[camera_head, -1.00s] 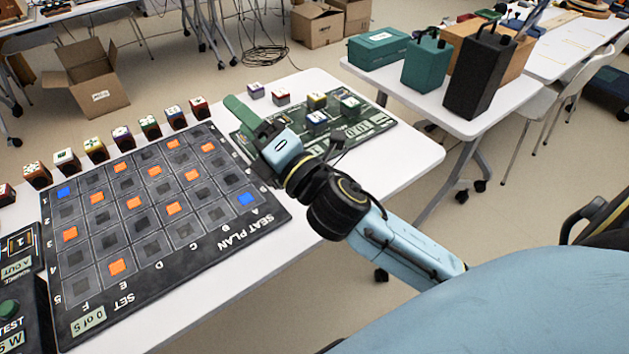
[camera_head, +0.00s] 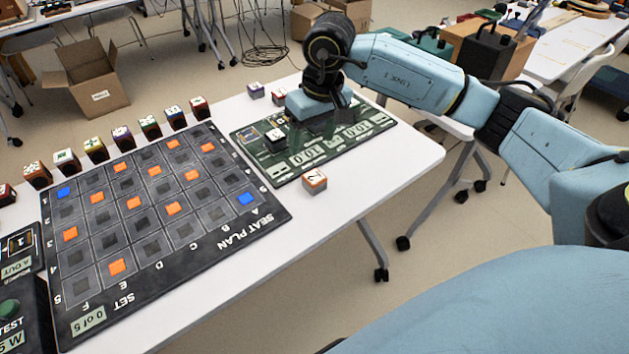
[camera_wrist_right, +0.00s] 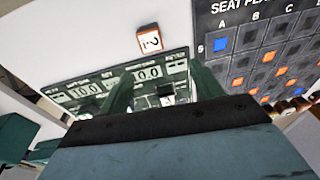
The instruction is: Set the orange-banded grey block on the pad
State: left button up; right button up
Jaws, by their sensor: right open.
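The orange-banded grey block (camera_head: 314,181) stands on the white table just off the near edge of the green board (camera_head: 300,172). It also shows in the right wrist view (camera_wrist_right: 149,39), apart from the fingers. My right gripper (camera_head: 318,118) is over the back middle of the green board. In the wrist view its dark green fingers stand wide apart, open (camera_wrist_right: 163,88). A dark block with a pale top (camera_head: 275,139) sits on the board's left part. Which marked area is the pad, I cannot tell; my gripper hides part of the board. My left gripper is not in view.
The black seat-plan board (camera_head: 190,258) with orange and blue squares lies left. Several coloured blocks (camera_head: 122,137) line its far edge. Two small blocks (camera_head: 256,90) stand behind the green board. The table is clear around its right front corner.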

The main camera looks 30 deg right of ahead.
jog(key=d+f, duration=0.1)
jog(key=d, duration=0.1)
jog(key=b, duration=0.1)
send_over(315, 176)
jog(key=shift+h, duration=0.3)
jog(key=f, duration=0.6)
jog(key=shift+d, duration=0.3)
jog(key=f, duration=0.1)
jog(key=f+b, duration=0.1)
jog(key=f, duration=0.3)
jog(key=shift+a+f+b, duration=0.25)
jog(key=shift+a+b, duration=0.05)
jog(key=shift+a, duration=0.1)
jog(key=shift+f, duration=0.25)
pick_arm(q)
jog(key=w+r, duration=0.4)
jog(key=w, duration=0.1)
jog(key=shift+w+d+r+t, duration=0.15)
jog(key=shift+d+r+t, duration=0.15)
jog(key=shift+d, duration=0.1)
pick_arm(e)
jog(key=c, duration=1.2)
